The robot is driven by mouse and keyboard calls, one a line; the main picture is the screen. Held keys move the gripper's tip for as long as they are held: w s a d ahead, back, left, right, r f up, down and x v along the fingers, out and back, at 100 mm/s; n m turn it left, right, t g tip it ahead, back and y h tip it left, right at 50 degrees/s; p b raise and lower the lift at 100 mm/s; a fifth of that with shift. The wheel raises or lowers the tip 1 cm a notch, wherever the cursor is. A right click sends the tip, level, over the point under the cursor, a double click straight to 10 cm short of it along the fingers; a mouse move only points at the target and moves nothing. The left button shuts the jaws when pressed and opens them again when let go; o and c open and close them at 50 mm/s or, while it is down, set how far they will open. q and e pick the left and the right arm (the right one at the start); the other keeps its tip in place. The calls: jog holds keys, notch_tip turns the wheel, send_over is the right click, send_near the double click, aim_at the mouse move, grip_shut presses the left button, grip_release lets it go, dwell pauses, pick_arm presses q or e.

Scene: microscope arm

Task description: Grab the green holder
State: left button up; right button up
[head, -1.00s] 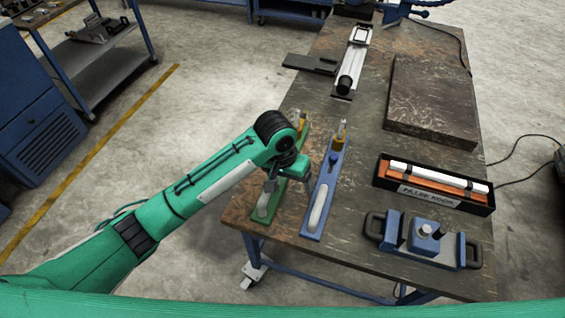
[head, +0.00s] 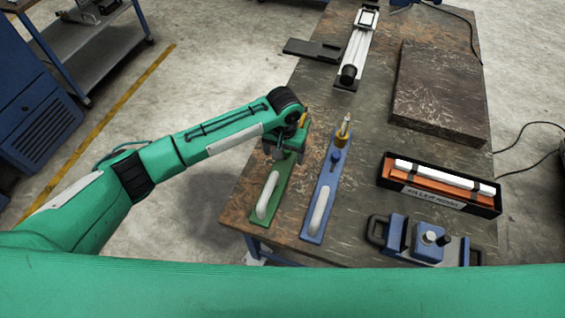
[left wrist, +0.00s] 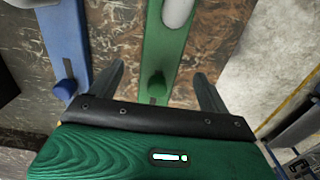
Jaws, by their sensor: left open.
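The green holder (head: 273,196) is a flat green plate with a white handle, lying on the table's left part. In the left wrist view the green holder (left wrist: 165,45) runs up the middle, with a green knob low between my fingers. My left gripper (head: 282,153) is above the far end of the holder and partly hides it. In the left wrist view my left gripper (left wrist: 160,85) is open, one finger on each side of the holder, with nothing held. I cannot tell its exact height above the holder. My right gripper is in neither view.
A similar blue holder (head: 319,200) lies close to the right of the green one. A boxed whetstone (head: 440,184), a blue clamp-like device (head: 425,242), a stone slab (head: 440,95) and a white slide device (head: 357,50) are on the table (head: 375,140).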

aim_at(283, 165)
pick_arm(q)
notch_tip(283, 165, down, 2)
jog(key=shift+s+a+f+p, duration=0.15)
jog(key=shift+f+p, duration=0.05)
jog(key=shift+p, duration=0.5)
notch_tip(283, 165, down, 2)
jog(key=shift+f, duration=0.4)
jog(key=shift+c, duration=1.1)
jog(key=c, duration=1.4)
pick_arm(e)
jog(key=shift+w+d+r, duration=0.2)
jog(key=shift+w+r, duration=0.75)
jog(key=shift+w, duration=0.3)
